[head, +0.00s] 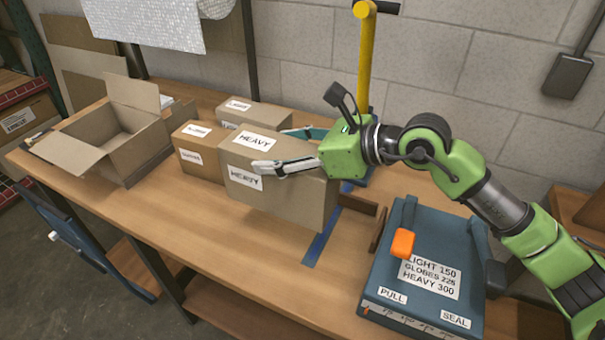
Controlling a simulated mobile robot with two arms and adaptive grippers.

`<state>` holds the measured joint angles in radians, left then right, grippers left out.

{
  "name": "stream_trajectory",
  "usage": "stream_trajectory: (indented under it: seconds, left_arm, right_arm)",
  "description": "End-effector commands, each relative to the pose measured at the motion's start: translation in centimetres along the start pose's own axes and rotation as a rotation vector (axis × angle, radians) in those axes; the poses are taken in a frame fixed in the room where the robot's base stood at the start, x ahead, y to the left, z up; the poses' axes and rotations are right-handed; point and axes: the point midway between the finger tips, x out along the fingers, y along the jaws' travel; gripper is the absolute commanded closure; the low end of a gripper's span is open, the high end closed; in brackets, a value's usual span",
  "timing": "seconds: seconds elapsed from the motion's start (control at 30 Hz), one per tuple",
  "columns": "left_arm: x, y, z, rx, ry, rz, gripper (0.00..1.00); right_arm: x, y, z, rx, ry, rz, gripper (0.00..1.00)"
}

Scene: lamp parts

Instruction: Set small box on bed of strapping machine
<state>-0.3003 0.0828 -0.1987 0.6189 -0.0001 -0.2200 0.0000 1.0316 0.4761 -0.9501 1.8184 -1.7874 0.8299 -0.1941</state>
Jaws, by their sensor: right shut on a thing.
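A cardboard box labelled HEAVY (285,196) is held by my right gripper (287,150), whose fingers are closed around its upper part. The box is roughly upright, over the table just left of and partly over a blue strip (322,246). Whether its underside touches the table is unclear. Smaller cartons, a front one (197,153) and a rear one (256,114), stand left of and behind the held box. My left gripper is not in view.
An open, empty carton (105,138) stands at the left of the wooden table (170,212). Low brown stops (378,229) lie between the held box and the machine. A yellow post (366,60) rises behind. The table's front left is clear.

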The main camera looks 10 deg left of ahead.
Motion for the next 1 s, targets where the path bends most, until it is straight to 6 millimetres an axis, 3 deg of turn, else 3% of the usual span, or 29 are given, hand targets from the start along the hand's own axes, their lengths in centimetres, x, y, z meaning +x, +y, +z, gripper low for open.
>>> stream_trajectory:
  seconds: [0.4,0.6,1.0]
  left_arm:
    - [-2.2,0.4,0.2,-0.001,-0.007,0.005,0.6]
    - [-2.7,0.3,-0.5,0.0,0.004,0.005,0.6]
    - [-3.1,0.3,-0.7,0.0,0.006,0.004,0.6]
  right_arm:
    - [-3.5,-6.6,-4.9,0.004,-0.01,-0.007,0.94]
    - [-3.7,-8.4,-8.2,0.002,-0.011,-0.006,0.94]
    - [-3.9,-10.1,-11.2,0.001,-0.012,-0.006,0.94]
